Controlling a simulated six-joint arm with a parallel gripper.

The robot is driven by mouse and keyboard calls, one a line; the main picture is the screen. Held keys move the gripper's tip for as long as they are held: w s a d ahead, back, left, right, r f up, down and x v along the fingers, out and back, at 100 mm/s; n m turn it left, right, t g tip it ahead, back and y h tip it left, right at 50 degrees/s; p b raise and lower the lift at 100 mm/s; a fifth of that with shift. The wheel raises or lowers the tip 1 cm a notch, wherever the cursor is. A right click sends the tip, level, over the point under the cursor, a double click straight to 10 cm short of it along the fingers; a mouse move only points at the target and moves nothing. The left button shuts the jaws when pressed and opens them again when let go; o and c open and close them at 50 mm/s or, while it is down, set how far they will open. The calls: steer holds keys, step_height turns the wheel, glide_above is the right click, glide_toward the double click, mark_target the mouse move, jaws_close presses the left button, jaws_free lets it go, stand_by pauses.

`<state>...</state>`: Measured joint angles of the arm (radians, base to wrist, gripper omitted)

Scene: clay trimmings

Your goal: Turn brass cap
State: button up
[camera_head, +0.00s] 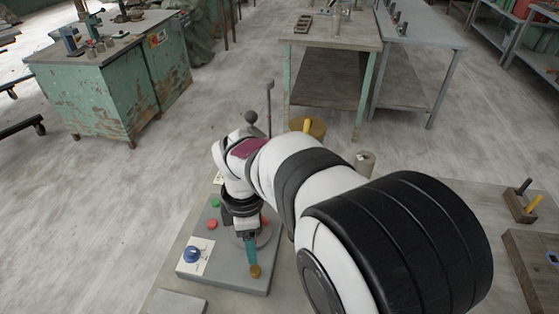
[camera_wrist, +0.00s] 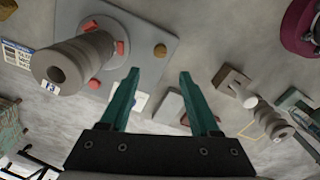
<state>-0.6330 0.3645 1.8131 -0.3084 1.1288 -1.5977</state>
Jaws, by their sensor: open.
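The small brass cap (camera_head: 255,271) is near the front right edge of the grey panel (camera_head: 225,270). In the wrist view the cap (camera_wrist: 160,50) shows as a faceted brass piece near the panel's corner. My gripper (camera_head: 252,262) points down by the cap, its teal fingers seeming to overlap the cap's upper edge in the head view. In the wrist view my gripper (camera_wrist: 159,72) is open, with nothing between its fingers. The cap lies beyond the tips, roughly centred between them; I cannot tell if they touch it.
The panel carries a blue knob (camera_head: 193,254), a green button (camera_head: 215,203) and a red button (camera_head: 212,224). A stepped grey cylinder (camera_wrist: 75,60) stands at left in the wrist view. A brass-coloured disc with a yellow upright (camera_head: 308,127) shows behind my arm.

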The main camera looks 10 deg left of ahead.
mark_target(255, 270)
step_height(255, 270, down, 11)
steer(key=shift+f, duration=0.2)
jaws_close()
